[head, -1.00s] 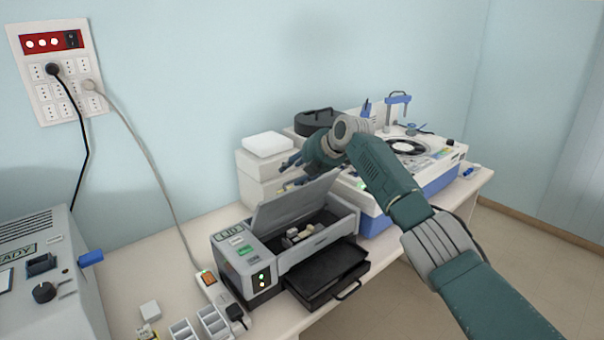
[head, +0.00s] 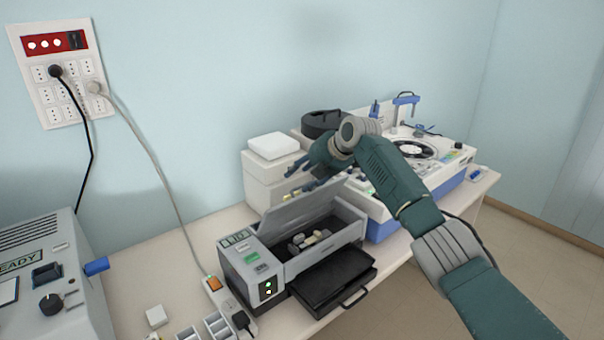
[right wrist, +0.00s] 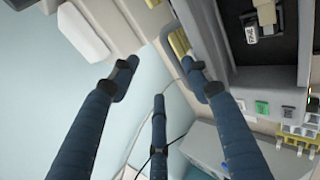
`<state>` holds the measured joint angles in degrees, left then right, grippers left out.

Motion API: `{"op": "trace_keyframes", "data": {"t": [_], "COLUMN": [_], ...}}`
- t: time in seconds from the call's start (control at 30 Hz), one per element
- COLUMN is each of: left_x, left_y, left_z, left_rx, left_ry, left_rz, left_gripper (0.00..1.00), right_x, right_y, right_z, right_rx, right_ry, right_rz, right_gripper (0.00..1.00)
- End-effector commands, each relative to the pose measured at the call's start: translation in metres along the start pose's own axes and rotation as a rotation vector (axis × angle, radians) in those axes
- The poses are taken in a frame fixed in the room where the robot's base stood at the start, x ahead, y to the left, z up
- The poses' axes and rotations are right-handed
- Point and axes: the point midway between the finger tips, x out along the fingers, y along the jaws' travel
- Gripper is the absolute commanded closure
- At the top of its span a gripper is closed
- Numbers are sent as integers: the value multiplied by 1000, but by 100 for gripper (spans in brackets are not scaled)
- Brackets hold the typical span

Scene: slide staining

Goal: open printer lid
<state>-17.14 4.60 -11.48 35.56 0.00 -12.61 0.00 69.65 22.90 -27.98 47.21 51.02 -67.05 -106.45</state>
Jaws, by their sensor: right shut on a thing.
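The printer (head: 240,255) is a grey box on the bench with small lit lamps on its front. Its grey lid (head: 300,212) stands raised and tilted back, and the dark inside with small pale parts shows. My right gripper (head: 302,178) is at the lid's upper edge, shut on the lid; the exact contact is hard to see. In the right wrist view, its dark blue fingers (right wrist: 158,75) are spread somewhat apart beside the open printer (right wrist: 270,75). My left gripper is not in view.
A black tray (head: 335,280) sticks out of the printer's front. White boxes (head: 270,170) stand behind it. A white and blue machine (head: 445,175) stands to the right, and a grey device (head: 45,285) to the left. A power strip (head: 222,297) lies close beside the printer.

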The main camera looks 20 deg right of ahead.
Motion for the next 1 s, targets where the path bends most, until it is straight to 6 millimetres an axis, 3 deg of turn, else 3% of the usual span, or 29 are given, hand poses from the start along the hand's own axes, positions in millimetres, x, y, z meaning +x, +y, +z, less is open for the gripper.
{"op": "trace_keyframes", "data": {"t": [0.03,0.27,0.5,0.63,0.9,1.0], "left_x": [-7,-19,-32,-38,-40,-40], "left_y": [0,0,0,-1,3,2], "left_z": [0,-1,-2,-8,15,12], "left_rx": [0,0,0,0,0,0], "left_ry": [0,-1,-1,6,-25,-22], "left_rz": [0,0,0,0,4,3], "left_gripper": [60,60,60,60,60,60], "right_x": [-24,-40,-56,-61,-72,-76], "right_y": [38,46,54,54,58,60], "right_z": [0,2,4,3,1,1], "right_rx": [-7,-6,-6,-6,-7,-7], "right_ry": [-4,-8,-11,-11,-10,-10], "right_rz": [76,77,77,66,60,58], "right_gripper": [73,69,78,78,78,78]}}
